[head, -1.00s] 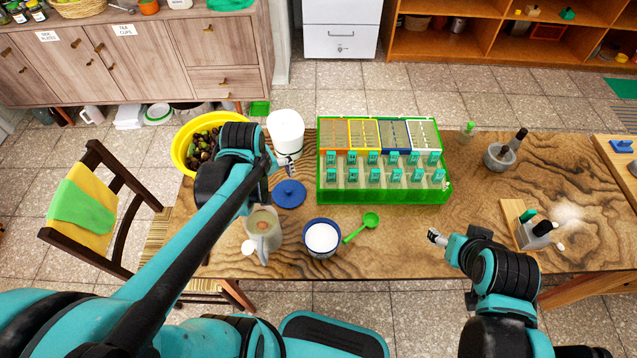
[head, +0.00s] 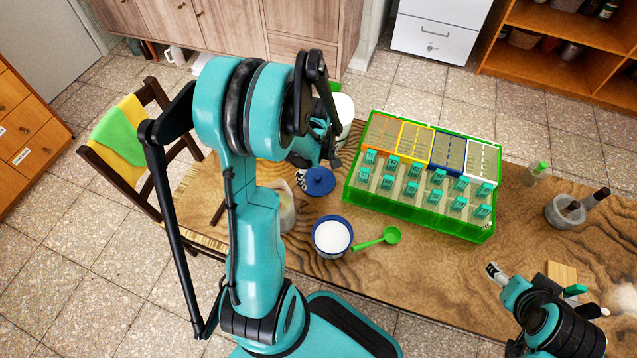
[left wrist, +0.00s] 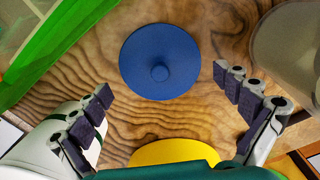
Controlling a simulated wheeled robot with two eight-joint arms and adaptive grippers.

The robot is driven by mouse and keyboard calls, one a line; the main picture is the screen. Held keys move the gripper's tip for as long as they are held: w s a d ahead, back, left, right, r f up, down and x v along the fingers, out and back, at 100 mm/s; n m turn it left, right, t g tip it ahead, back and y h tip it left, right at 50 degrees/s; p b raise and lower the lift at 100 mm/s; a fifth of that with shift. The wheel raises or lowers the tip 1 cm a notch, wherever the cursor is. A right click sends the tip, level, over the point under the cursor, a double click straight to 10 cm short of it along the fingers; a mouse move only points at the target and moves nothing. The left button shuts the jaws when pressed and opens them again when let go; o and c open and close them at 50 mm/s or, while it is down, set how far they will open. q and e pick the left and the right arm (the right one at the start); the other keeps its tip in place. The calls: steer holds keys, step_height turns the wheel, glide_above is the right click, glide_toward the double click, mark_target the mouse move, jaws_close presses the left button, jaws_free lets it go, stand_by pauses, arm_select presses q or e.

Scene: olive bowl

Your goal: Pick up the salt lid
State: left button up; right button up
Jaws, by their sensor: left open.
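The salt lid (head: 319,181) is a round blue disc with a small knob, lying flat on the wooden table (head: 420,275). It also shows whole in the left wrist view (left wrist: 160,50). My left gripper (left wrist: 163,84) is open above the table, with its fingers spread on either side of the lid's near edge and nothing between them. In the head view, my left arm hides most of that gripper. A blue-rimmed bowl of white salt (head: 332,237) stands near the lid. My right gripper (head: 493,270) is over the table's right part; its jaw opening is too small to judge.
A green seed box (head: 420,205) stands right of the lid. A white canister (head: 344,112) is behind it, and a beige jug (head: 287,208) is partly behind my arm. A green spoon (head: 378,239) lies by the salt.

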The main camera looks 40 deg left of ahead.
arm_select(q)
step_height(320, 180, down, 2)
steer(key=shift+f+b, duration=0.25)
steer(key=shift+b, duration=0.1)
steer(key=shift+r, duration=0.1)
arm_select(e)
steer(key=shift+f, duration=0.65)
arm_select(q)
steer(key=c, duration=1.3)
steer(key=shift+s, duration=0.1)
steer(key=c, duration=0.4)
arm_select(e)
steer(key=shift+s, duration=0.1)
arm_select(q)
steer(key=shift+d, duration=0.1)
